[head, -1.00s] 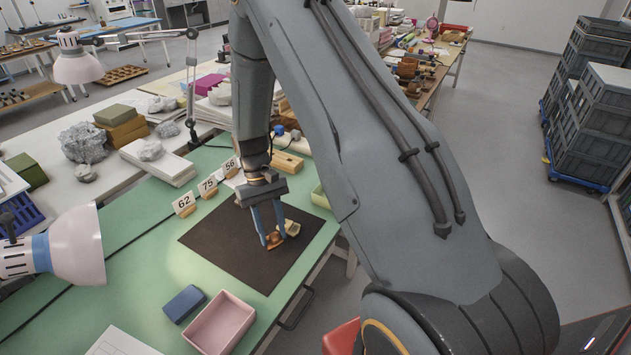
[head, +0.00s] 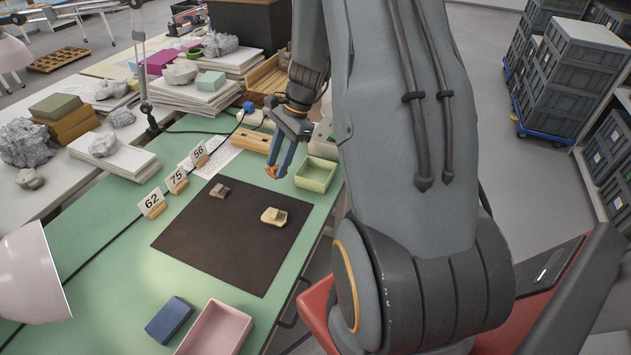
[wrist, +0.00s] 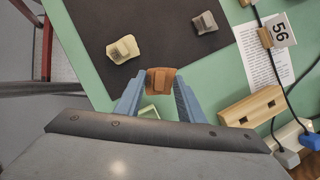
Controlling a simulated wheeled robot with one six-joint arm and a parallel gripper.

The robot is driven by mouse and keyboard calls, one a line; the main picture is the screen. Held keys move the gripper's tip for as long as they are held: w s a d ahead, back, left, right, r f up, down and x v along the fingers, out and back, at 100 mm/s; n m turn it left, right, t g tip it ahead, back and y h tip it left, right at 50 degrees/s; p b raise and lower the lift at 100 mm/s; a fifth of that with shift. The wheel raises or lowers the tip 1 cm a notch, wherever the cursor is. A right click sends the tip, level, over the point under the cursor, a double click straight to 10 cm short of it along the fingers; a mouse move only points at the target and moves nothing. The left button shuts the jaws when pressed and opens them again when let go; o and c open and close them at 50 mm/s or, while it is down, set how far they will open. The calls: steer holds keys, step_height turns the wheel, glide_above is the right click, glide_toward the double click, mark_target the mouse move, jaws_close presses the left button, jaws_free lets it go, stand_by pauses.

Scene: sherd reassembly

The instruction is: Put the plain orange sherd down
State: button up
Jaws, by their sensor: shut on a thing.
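The plain orange sherd (wrist: 160,80) is between the two blue fingers of my gripper (wrist: 160,93) in the wrist view. In the head view my gripper (head: 279,164) is shut on the orange sherd (head: 271,172) and holds it above the green bench, beyond the far edge of the dark mat (head: 195,235). The pale green tray (head: 316,183) is just right of the fingers. In the wrist view part of the tray (wrist: 149,112) shows below the sherd, partly hidden by my gripper.
A cream sherd (head: 274,216) and a grey sherd (head: 219,190) lie apart on the mat. Number cards, including 56 (head: 199,155), stand along its left side. A wooden block (head: 251,140) lies beyond. A pink tray (head: 216,330) and a blue block (head: 169,320) are nearer.

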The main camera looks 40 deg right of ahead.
steer(key=s+d+r+m+t+h+b, duration=0.1)
steer(key=s+d+r+m+t+h, duration=0.2)
steer(key=d+m, duration=0.8)
steer(key=t+b, duration=0.1)
steer(key=b, duration=0.1)
glide_above(313, 178)
steer(key=s, duration=0.2)
steer(key=shift+m+y, duration=0.3)
steer(key=f, duration=0.9)
steer(key=shift+w+d+f, duration=0.1)
steer(key=shift+d+f, duration=0.1)
steer(key=shift+d, duration=0.1)
steer(key=shift+p, duration=0.3)
steer(key=shift+f+b, duration=0.45)
steer(key=shift+b, duration=0.05)
steer(key=o, duration=0.6)
steer(key=shift+o, duration=0.8)
